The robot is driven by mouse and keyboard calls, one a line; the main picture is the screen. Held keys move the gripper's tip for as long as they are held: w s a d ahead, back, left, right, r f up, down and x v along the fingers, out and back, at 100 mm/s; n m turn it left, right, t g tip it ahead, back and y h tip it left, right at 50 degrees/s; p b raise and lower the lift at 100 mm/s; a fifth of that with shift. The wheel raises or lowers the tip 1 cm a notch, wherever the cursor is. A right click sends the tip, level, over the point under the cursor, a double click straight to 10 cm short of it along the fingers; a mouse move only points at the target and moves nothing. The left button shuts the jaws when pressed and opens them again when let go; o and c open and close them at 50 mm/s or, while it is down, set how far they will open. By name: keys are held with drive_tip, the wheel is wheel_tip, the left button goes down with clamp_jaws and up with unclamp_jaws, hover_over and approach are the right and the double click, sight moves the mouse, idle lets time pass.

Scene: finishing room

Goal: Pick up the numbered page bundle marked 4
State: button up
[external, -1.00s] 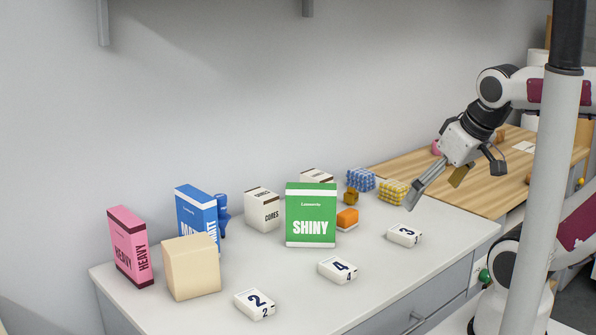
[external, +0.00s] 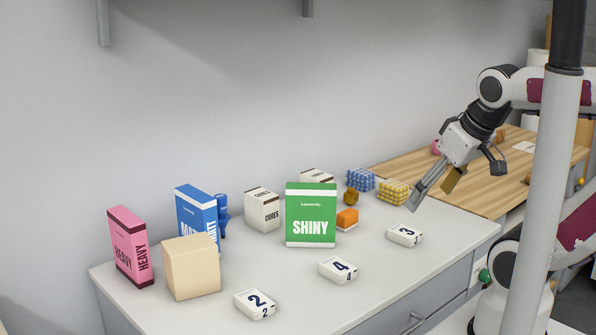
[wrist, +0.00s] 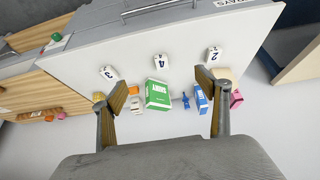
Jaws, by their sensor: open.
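The page bundle marked 4 (external: 338,270) is a small white block with a dark number, lying near the front edge of the white counter (external: 390,270). It also shows in the wrist view (wrist: 161,65), above the green box and between the fingertips' directions. Similar bundles marked 2 (external: 255,304) and 3 (external: 404,235) lie to its left and right. My gripper (external: 431,187) is open and empty, up and to the right of bundle 4, above the right end of the counter. In the wrist view its two fingers (wrist: 166,108) are wide apart.
A green SHINY box (external: 311,215) stands behind bundle 4. A cream block (external: 191,267), a pink box (external: 131,247) and a blue box (external: 197,217) stand at the left. An orange block (external: 347,218) sits behind bundles 4 and 3. The counter around bundle 4 is clear.

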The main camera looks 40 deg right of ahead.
idle(0.3)
drive_tip(key=m+g, duration=0.6)
drive_tip(key=m, duration=0.8)
hover_over(345, 268)
wheel_tip(345, 268, down, 21)
drive_tip(key=shift+w, duration=0.1)
drive_tip(key=shift+w+r+m, duration=0.4)
drive_tip(key=shift+w+m, duration=0.45)
drive_tip(key=shift+m, duration=0.05)
drive_tip(key=shift+w+m, duration=0.2)
drive_tip(key=shift+m, duration=1.1)
